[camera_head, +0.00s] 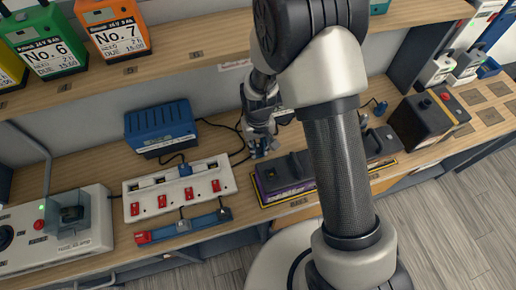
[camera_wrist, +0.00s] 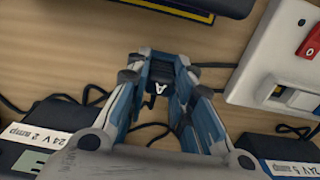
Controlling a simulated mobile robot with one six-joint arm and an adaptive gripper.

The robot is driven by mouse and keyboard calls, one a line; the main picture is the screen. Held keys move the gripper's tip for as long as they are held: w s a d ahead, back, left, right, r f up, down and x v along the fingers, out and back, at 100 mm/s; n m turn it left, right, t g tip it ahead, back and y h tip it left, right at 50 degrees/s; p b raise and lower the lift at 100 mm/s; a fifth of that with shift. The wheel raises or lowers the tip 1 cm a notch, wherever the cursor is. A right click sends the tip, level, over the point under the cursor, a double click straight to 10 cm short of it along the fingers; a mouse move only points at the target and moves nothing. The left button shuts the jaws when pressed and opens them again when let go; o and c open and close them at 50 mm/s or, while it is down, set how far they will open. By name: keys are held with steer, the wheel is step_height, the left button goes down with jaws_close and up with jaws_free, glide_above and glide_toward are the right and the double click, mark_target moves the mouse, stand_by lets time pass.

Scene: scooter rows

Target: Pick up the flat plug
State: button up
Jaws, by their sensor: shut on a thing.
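My gripper (camera_wrist: 160,72) points down at the wooden bench, with its blue-grey fingers shut on a small dark plug (camera_wrist: 159,88) that bears a white mark like an "A". I take this to be the flat plug; its shape is mostly hidden between the fingers. Black cable runs on the bench around and behind the fingers. In the head view my gripper (camera_head: 262,148) is low over the bench, between the blue charger and the dark dock; the plug cannot be made out there.
A white power strip (camera_head: 150,189) with red switches and a blue plug in it lies left of my gripper. A blue charger (camera_head: 160,127) stands behind it. A dark dock (camera_head: 284,172) is at right. Another small plug (camera_head: 380,107) lies further right. A shelf (camera_head: 200,58) with batteries hangs above.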

jaws_close()
